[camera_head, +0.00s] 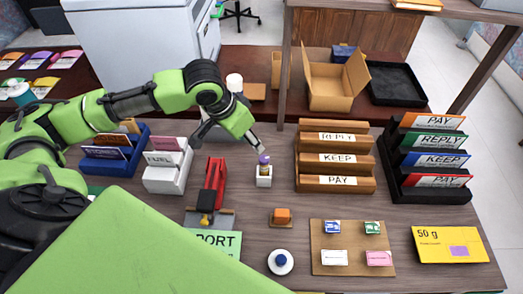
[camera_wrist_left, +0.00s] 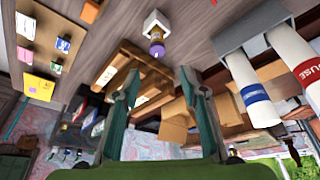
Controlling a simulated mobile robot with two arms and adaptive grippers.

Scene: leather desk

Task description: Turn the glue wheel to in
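A small glue stick (camera_head: 264,162) with a purple end stands upright in a white square holder (camera_head: 264,181) in the middle of the desk. In the left wrist view the glue stick (camera_wrist_left: 157,47) and its holder (camera_wrist_left: 156,22) lie beyond the fingertips. The wheel's setting is too small to read. My left gripper (camera_head: 230,138) is just behind and left of the glue stick in the head view, apart from it. Its two fingers (camera_wrist_left: 157,80) are spread with nothing between them. My right gripper is not in view.
A red stapler-like tool (camera_head: 212,188) stands left of the glue holder. A wooden sorter (camera_head: 336,163) labelled REPLY, KEEP and PAY is close on the right. An orange block (camera_head: 282,216) and a round white-blue piece (camera_head: 281,262) lie in front. A cardboard box (camera_head: 335,82) is behind.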

